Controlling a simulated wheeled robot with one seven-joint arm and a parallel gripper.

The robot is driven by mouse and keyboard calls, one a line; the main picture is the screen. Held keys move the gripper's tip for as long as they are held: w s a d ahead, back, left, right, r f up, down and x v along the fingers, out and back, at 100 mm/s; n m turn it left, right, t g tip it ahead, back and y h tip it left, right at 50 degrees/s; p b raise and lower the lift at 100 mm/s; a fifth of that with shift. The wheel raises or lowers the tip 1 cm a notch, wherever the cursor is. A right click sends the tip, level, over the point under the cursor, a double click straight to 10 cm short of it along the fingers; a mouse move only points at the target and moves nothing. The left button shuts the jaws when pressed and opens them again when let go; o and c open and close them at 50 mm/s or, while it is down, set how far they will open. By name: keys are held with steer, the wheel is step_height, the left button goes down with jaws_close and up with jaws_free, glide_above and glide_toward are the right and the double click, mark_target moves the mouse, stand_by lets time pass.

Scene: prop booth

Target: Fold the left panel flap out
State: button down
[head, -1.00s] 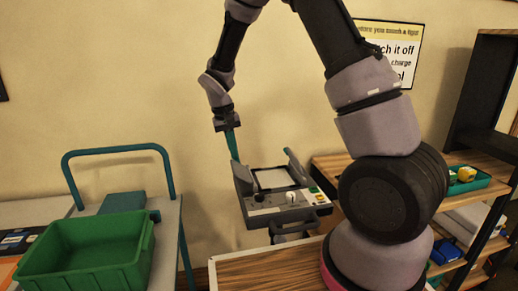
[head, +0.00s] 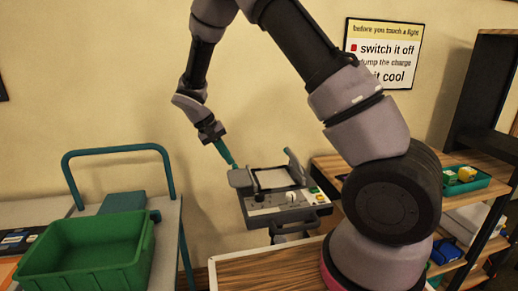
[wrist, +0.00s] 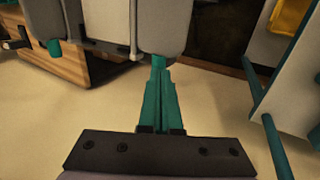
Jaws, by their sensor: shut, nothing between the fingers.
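The light panel (head: 275,181) faces up on its stand, with a control strip of buttons and a white knob along its front edge. Its left flap (head: 240,178) leans outward to the left, lower than the right flap (head: 296,166), which stands up steeply. My gripper (head: 232,163) has teal fingers pressed together, with nothing between them. Their tips are at the left flap's upper edge; I cannot tell if they touch. In the wrist view the shut fingers (wrist: 159,75) point at a grey rounded flap (wrist: 165,28), whose underside is hidden.
A green crate (head: 85,262) stands on a cart (head: 170,240) with a teal handle at the left. A wooden table (head: 265,272) is in front of the panel. A shelf (head: 330,165) with small items stands at the right.

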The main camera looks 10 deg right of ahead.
steer(key=shift+r, duration=0.15)
steer(key=shift+r, duration=0.75)
